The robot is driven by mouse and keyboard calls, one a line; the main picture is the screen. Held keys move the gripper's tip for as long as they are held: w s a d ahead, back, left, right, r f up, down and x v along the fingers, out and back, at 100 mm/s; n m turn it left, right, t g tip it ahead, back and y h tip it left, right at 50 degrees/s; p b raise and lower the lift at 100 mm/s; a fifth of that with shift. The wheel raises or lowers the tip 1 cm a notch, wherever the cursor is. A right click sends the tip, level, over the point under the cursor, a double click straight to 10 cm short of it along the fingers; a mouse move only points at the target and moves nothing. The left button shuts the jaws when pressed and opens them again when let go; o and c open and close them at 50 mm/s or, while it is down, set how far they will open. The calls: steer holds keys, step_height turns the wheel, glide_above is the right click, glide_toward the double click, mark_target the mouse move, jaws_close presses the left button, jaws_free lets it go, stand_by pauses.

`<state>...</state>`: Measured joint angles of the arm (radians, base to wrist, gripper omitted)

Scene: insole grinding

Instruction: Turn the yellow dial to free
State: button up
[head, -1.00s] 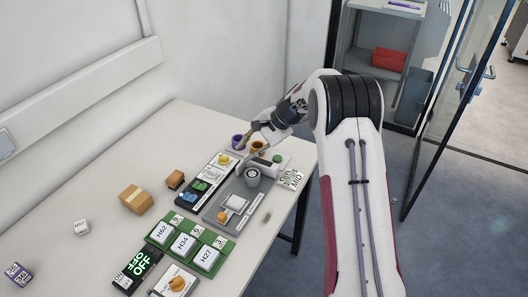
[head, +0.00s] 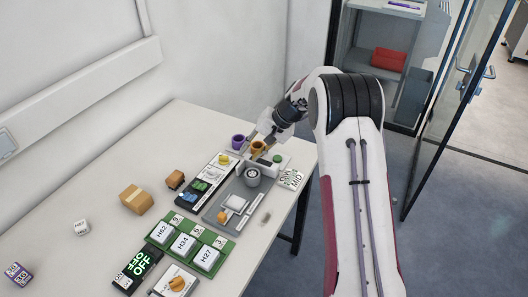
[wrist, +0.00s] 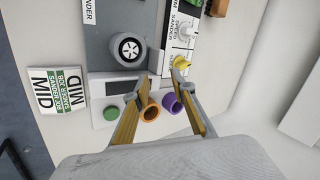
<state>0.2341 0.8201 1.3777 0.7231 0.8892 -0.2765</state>
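The yellow dial (head: 223,160) sits at the far end of the black-and-white sander panel. In the wrist view the yellow dial (wrist: 180,62) appears just beyond the right fingertip. My gripper (head: 262,136) is above the back end of the table, by the purple and orange cups. In the wrist view its two fingers (wrist: 167,74) are apart with nothing held between them. I cannot tell whether a fingertip touches the dial, and the dial's setting is too small to read.
The orange cup (wrist: 150,112) and purple cup (wrist: 173,103) show between the fingers. A grey machine with a round wheel (wrist: 129,49) and a green button (wrist: 111,114) is close by.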

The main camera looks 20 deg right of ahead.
steer(key=n, duration=0.4)
steer(key=shift+s+d+h, duration=0.2)
steer(key=shift+d+h, duration=0.1)
steer(key=shift+d, duration=0.1)
steer(key=shift+s+d+n, duration=0.1)
steer(key=shift+d+n, duration=0.15)
steer(key=shift+n, duration=0.75)
steer(key=shift+s+d+n, duration=0.1)
steer(key=shift+d+n, duration=0.1)
steer(key=shift+n, duration=0.8)
steer(key=n, duration=0.2)
steer(key=d+n, duration=0.1)
steer(key=n, duration=0.1)
steer(key=shift+s+g+h, duration=0.2)
steer(key=shift+g+h, duration=0.1)
steer(key=shift+h, duration=0.1)
steer(key=shift+s+d+r+n, duration=0.1)
steer(key=shift+d+n, duration=0.1)
steer(key=shift+n, duration=0.75)
steer(key=shift+s+d+n, duration=0.1)
steer(key=shift+d+n, duration=0.1)
steer(key=shift+n, duration=0.75)
steer(key=shift+h, duration=0.3)
